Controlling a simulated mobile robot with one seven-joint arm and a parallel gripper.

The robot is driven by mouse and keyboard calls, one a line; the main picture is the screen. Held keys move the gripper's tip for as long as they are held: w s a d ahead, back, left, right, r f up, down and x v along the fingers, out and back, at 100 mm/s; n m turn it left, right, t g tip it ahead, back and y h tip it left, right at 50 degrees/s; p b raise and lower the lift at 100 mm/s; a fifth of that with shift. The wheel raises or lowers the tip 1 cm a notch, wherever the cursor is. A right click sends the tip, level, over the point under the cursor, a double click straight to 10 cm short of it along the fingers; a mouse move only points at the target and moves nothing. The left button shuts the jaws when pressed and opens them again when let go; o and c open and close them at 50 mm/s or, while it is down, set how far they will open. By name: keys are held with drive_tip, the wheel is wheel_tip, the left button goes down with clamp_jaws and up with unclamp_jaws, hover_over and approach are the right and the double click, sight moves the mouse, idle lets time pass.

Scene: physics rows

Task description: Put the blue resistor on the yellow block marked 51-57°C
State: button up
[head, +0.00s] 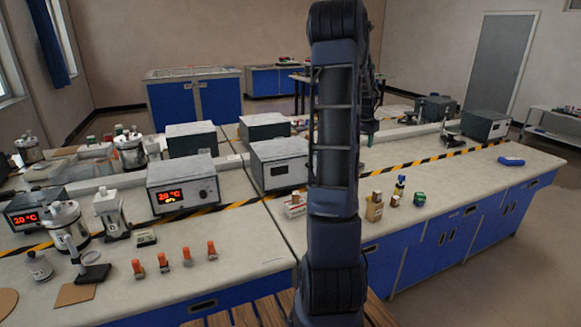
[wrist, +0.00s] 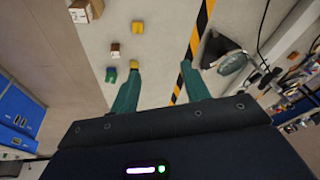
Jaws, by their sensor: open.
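A small yellow block (wrist: 137,27) lies on the bench ahead of my gripper in the wrist view. In the head view a yellow piece (head: 399,190) with a dark blue part at its top stands on the right bench; any marking is too small to read. A green block (wrist: 111,74) with a blue and yellow patch is near the left fingertip; it also shows in the head view (head: 419,198). I cannot tell which piece is the blue resistor. My gripper (wrist: 160,71) has its teal fingers apart, with nothing between them; my arm mostly hides it in the head view.
A tan box (head: 374,207) and a smaller tan block (head: 395,200) stand near the bench's front edge. A blue object (head: 511,160) lies far right. Several orange-red pieces (head: 165,263) stand on the left bench. Grey instruments (head: 183,183) stand behind. The right bench's right part is largely clear.

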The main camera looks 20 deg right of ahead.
drive_tip(key=s+a+r+n+t+y, duration=0.1)
drive_tip(key=s+a+r+n, duration=0.2)
drive_tip(key=a, duration=0.7)
drive_tip(key=s+a+r+n+y, duration=0.1)
drive_tip(key=s+a+r+n, duration=0.2)
drive_tip(key=a, duration=0.7)
drive_tip(key=s+a+r+n+t, duration=0.1)
drive_tip(key=s+a+r, duration=0.3)
drive_tip(key=a, duration=0.5)
drive_tip(key=s+a+f+n, duration=0.1)
drive_tip(key=s+a+n, duration=0.6)
drive_tip(key=s+a, duration=1)
drive_tip(key=shift+s+y, duration=0.3)
drive_tip(key=shift+a, duration=0.1)
